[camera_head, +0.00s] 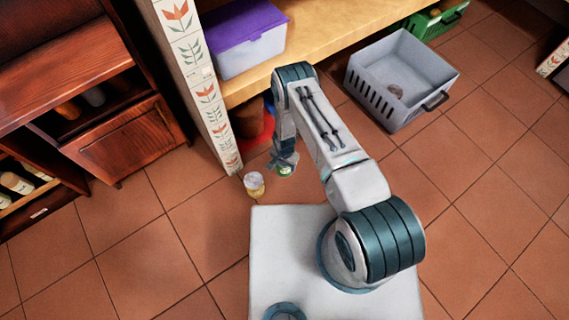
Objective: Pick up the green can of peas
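My gripper (284,163) hangs low, pointing down, between the shelf post and my base. A small patch of green (286,171) shows right at its fingertips. It may be the green can of peas, but it is mostly hidden and too small to tell. I cannot see whether the fingers are around it or just above it, or whether they are open or shut. No other green can is clearly visible.
A jar or can with a pale top and yellowish side (254,185) stands on the tiled floor (190,225), just left of my gripper. A tiled post (205,95) and a wooden shelf (330,42) rise behind. A grey crate (365,82) stands right. Floor at left is clear.

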